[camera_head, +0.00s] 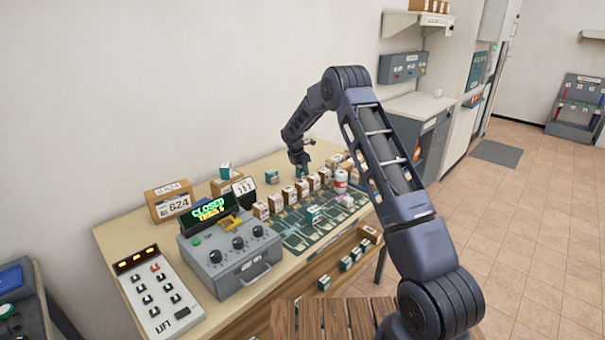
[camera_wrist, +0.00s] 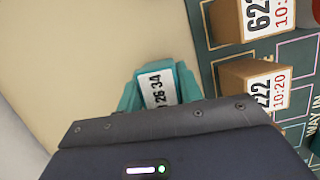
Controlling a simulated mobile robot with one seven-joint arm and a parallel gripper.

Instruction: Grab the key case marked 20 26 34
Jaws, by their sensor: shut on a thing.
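The key case (camera_wrist: 158,88) is teal with a white label. In the wrist view the label reads 26 34, with a 0 partly showing before it; its lower part is hidden by my gripper's dark body. My gripper (camera_head: 300,165) is shut on this case, at the back of the table near the wall. In the head view the case is small and mostly hidden under the gripper. I cannot tell whether it touches the tabletop.
Several brown boxes with white labels (camera_head: 261,211) stand in a row on the dark green mat (camera_head: 296,240). Another teal case (camera_head: 272,176) stands left of my gripper. A grey control box (camera_head: 232,262) and a LIFT panel (camera_head: 158,298) occupy the table's left end.

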